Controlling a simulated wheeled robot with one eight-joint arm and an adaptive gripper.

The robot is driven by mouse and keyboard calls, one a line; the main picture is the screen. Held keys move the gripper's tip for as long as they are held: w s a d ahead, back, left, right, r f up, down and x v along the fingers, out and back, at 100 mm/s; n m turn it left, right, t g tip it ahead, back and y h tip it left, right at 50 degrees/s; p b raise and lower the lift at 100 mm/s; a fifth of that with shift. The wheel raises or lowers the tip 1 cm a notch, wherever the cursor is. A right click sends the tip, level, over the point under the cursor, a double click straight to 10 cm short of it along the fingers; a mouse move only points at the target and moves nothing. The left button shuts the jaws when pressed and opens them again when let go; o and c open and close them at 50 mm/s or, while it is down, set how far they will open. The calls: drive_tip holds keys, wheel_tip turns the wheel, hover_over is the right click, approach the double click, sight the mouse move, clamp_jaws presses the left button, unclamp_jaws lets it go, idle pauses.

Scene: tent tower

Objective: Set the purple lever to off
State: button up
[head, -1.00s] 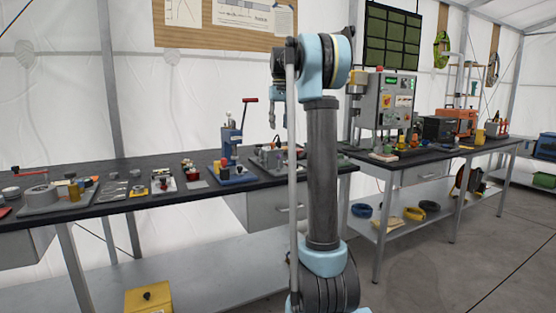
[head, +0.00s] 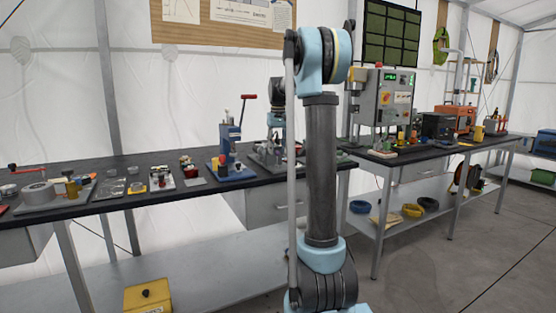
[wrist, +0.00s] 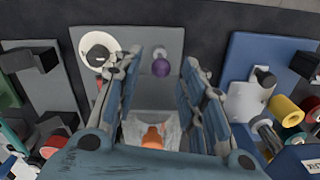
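I see no contact between fingers and knob. The lever's shaft and its off marking cannot be made out.
Beside the fingers in the wrist view are a white round part (wrist: 99,48) on the left and a blue plate (wrist: 245,55) on the right. An orange part (wrist: 152,138) lies nearer. In the head view a blue press (head: 229,145) and a control box (head: 388,100) stand nearby.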

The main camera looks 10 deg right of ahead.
drive_tip(key=shift+f, duration=2.15)
clamp_jaws()
